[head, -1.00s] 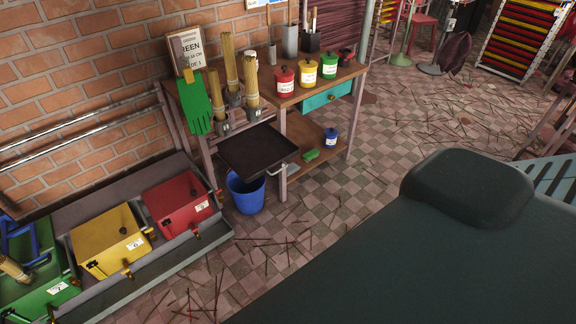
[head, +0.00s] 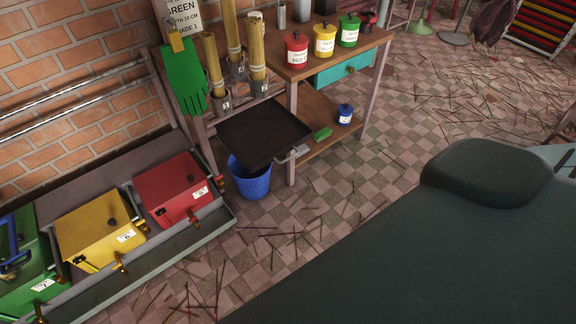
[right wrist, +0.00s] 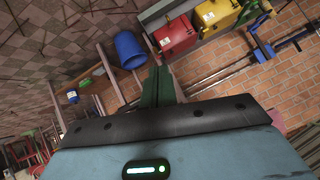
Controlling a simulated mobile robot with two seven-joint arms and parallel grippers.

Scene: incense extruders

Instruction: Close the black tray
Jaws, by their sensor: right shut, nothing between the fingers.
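The black tray (head: 250,134) is a flat, shallow dark tray that sticks out from the left part of the wooden workbench (head: 354,58). It stands pulled out over a blue bucket (head: 250,182), with a light metal handle (head: 291,155) at its front right. No gripper is near the tray in the head view. My right gripper (right wrist: 160,72) shows in the right wrist view, shut and empty, with the blue bucket (right wrist: 130,50) beyond it. I cannot make out the tray in that view. My left gripper is not in view.
Red (head: 174,186), yellow (head: 95,229) and green boxes (head: 22,265) stand in a grey trough along the brick wall. A green glove (head: 184,76) and bundles of sticks are by the tray. Thin sticks litter the otherwise open tiled floor.

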